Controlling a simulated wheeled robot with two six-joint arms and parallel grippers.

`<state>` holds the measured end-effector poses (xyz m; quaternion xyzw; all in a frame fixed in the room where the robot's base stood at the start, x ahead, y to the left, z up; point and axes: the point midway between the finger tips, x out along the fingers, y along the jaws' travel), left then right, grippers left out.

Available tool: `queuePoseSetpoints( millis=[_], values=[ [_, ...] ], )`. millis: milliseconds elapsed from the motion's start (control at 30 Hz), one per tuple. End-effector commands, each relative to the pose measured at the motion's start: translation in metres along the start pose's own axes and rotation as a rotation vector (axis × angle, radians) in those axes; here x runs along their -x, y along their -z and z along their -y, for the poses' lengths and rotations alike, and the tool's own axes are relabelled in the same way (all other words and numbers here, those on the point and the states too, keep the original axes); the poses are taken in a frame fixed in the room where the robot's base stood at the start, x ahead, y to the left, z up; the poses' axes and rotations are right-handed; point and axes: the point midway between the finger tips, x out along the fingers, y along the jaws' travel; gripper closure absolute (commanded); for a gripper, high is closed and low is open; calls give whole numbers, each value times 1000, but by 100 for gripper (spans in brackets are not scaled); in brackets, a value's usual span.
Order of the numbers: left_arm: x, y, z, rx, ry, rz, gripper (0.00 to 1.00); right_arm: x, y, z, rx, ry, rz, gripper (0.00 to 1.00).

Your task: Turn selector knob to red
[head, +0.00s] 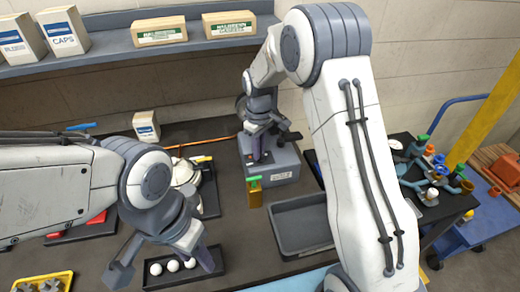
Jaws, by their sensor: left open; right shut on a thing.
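A grey control box (275,172) with a white label on its front stands on the dark table, left of my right arm. My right gripper (264,153) comes down from behind onto the top of this box. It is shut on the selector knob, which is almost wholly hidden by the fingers. The knob's pointing direction and any colour marks cannot be made out.
A brass-coloured block with a green top (254,192) stands in front of the box. An empty grey tray (302,225) lies right of it. Valve-like coloured parts (436,172) crowd the right side. A shelf (110,48) with cartons runs along the back wall.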

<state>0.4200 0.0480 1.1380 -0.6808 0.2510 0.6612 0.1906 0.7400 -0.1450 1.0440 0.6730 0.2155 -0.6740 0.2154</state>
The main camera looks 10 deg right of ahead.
Motion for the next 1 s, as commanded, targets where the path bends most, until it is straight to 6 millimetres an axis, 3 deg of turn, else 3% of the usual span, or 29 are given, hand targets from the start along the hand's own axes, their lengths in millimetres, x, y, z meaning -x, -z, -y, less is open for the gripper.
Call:
queuePoseSetpoints(
  millis=[600, 1000],
  values=[
    [9, 0, -1, 1, 0, 0, 53, 2, 0, -3, -484, -1, -4, 100],
    [11, 1, -1, 1, 0, 0, 53, 2, 0, -3, -615, -1, -6, 100]
  ],
)
